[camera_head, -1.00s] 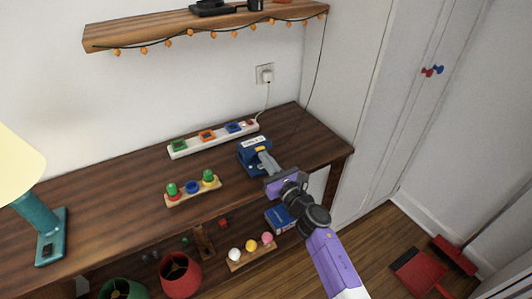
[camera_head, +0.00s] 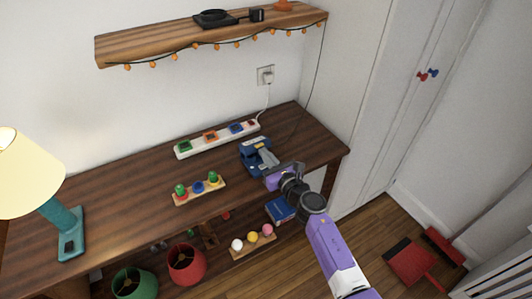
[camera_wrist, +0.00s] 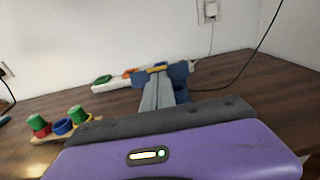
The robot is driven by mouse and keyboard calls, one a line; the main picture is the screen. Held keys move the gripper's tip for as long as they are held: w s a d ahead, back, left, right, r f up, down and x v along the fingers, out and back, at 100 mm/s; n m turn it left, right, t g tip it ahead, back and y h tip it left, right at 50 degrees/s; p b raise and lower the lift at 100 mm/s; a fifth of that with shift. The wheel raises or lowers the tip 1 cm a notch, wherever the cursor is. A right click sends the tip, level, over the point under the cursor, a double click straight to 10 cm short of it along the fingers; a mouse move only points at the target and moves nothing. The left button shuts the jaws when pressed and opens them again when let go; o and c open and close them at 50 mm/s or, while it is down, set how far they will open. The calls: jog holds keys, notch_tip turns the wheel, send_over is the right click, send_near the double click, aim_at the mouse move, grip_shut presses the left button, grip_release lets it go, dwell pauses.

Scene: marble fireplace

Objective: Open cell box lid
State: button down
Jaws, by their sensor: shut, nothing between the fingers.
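The blue cell box (camera_head: 252,146) stands on the dark wooden desk near its right end. It also shows in the wrist view (camera_wrist: 180,71), mostly hidden behind my fingers. My gripper (camera_head: 264,157) reaches over the box from the front right, with its fingers shut and empty. In the wrist view the closed grey fingers (camera_wrist: 158,80) point at the box, with blue parts showing on both sides of their tips. I cannot tell whether the tips touch the lid or how far the lid stands open.
A white power strip (camera_head: 194,146) with coloured pieces lies behind the box. A wooden holder (camera_head: 203,193) with green, red and blue pieces lies to the left. A teal lamp (camera_head: 67,235) stands far left. A shelf (camera_head: 150,47) hangs above. Open desk lies left of the box.

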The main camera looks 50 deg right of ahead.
aim_at(260, 145)
jog(key=shift+w+d+r+p, duration=0.1)
jog(key=shift+w+r+p, duration=0.25)
jog(key=shift+r+p, duration=0.35)
jog(key=shift+w+d+r+p, duration=0.1)
jog(key=shift+w+r+p, duration=0.2)
jog(key=shift+r+p, duration=0.4)
jog(key=shift+w+d+r+p, duration=0.15)
jog(key=shift+w+r+p, duration=0.1)
jog(key=shift+w+r, duration=0.35)
jog(key=shift+w+d+r+p, duration=0.15)
jog(key=shift+w+r+p, duration=0.1)
jog(key=shift+w+r, duration=0.3)
jog(key=shift+w+d+r, duration=0.15)
jog(key=shift+w+r, duration=0.1)
jog(key=shift+w, duration=0.25)
jog(key=shift+w+d+r, duration=0.15)
jog(key=shift+w+r, duration=0.05)
jog(key=shift+w, duration=0.3)
jog(key=shift+w+d+r, duration=0.2)
jog(key=shift+w, duration=0.55)
jog(key=shift+w+d+r, duration=0.15)
jog(key=shift+w+d, duration=0.05)
jog(key=shift+w, duration=0.55)
jog(key=shift+r, duration=0.1)
